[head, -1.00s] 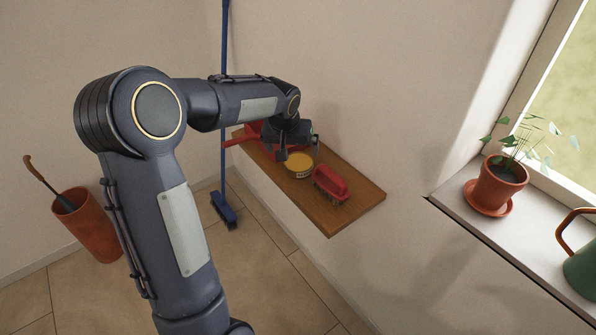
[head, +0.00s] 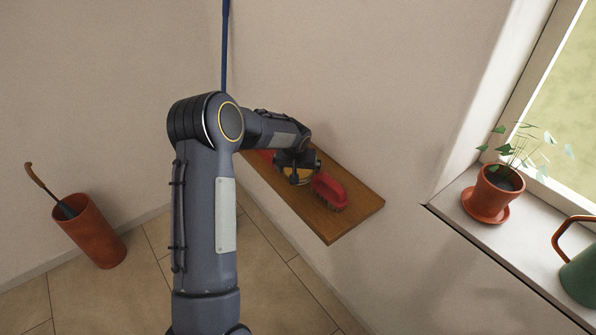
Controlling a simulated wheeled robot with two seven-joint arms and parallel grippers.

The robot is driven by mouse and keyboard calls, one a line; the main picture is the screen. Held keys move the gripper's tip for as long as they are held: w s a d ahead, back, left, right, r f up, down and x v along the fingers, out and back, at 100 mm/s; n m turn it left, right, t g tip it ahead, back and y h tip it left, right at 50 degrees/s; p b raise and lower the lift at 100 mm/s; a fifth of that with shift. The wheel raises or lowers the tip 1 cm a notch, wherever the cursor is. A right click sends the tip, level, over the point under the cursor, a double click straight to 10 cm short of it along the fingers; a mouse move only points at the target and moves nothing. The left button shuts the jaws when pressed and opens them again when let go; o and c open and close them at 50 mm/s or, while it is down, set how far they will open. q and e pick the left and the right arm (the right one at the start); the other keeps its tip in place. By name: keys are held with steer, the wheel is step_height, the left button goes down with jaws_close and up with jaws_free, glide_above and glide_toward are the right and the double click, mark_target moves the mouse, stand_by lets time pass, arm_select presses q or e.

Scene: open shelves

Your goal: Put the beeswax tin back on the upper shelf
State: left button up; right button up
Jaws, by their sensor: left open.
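The beeswax tin, a round tin with a yellow lid (head: 302,180), sits on a wooden shelf (head: 345,221) fixed to the wall, behind a red brush. My left gripper (head: 296,175) is open and down at the tin, its fingers over or around it. The gripper hides much of the tin, and I cannot tell whether the fingers touch it. Only this one shelf board is in view. My right gripper is not in view.
The red brush (head: 329,190) lies close to the tin. A red object (head: 265,154) behind my wrist is mostly hidden. The shelf's near right end is bare. A potted plant (head: 497,190) and green watering can (head: 581,275) stand on the windowsill. A terracotta bin (head: 92,235) stands left.

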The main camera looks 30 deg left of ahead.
mark_target(298, 170)
arm_select(q)
steer(key=shift+r, duration=0.1)
steer(key=c, duration=1.4)
steer(key=shift+w+r, duration=0.1)
steer(key=shift+r, duration=0.4)
step_height(298, 170, up, 2)
steer(key=shift+r, duration=0.1)
steer(key=s+d+r+b, duration=0.4)
steer(key=s+d+r, duration=0.5)
steer(key=d, duration=0.2)
steer(key=shift+s+r+b, duration=0.15)
steer(key=shift+r+b, duration=0.2)
